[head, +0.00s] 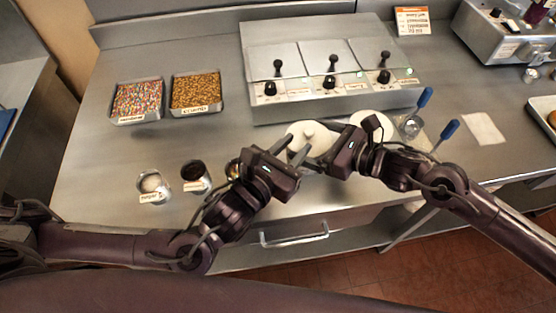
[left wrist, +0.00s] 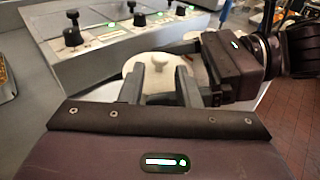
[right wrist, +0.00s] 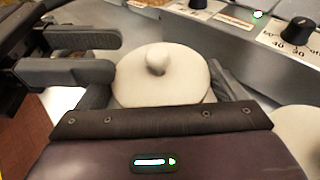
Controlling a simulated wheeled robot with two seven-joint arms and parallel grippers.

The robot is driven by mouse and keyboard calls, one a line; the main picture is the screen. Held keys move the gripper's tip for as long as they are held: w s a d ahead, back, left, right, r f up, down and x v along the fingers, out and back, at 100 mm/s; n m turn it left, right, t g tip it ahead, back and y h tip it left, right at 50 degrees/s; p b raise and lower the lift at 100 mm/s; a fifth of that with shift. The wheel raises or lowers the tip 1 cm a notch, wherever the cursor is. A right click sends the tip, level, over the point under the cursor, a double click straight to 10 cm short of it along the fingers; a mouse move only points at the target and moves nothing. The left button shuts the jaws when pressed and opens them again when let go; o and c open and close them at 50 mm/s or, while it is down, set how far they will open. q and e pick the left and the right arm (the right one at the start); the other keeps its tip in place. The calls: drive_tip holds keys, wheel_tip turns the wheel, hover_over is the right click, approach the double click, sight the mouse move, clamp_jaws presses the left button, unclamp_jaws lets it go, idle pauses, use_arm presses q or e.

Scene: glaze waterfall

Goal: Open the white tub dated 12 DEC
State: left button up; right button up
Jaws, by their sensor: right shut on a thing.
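A white tub with a round lid and a knob (head: 319,136) stands near the front edge of the counter. It also shows in the left wrist view (left wrist: 158,66) and the right wrist view (right wrist: 160,90). My right gripper (head: 320,149) is shut on this tub, with a finger on either side of it. My left gripper (head: 292,148) is open at the tub's left side, its fingers apart and pointing toward the knob, with nothing between them. A second white tub (head: 372,122) stands to the right. No date is readable on either tub.
A steel unit with black knobs (head: 330,108) stands behind the tubs. Jars (head: 153,185) (head: 194,174) stand at front left, with trays of sprinkles (head: 138,100) and brown bits (head: 196,92) behind. Blue-handled tools (head: 424,98) lie at right. The left counter middle is clear.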

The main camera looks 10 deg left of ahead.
sight(308, 132)
use_arm(q)
drive_tip(key=shift+x, duration=2.1)
drive_tip(key=shift+c, duration=0.2)
clamp_jaws()
drive_tip(key=shift+r, duration=0.1)
drive_tip(key=shift+r, duration=0.2)
drive_tip(key=shift+r, duration=0.9)
use_arm(e)
drive_tip(key=shift+r, duration=0.1)
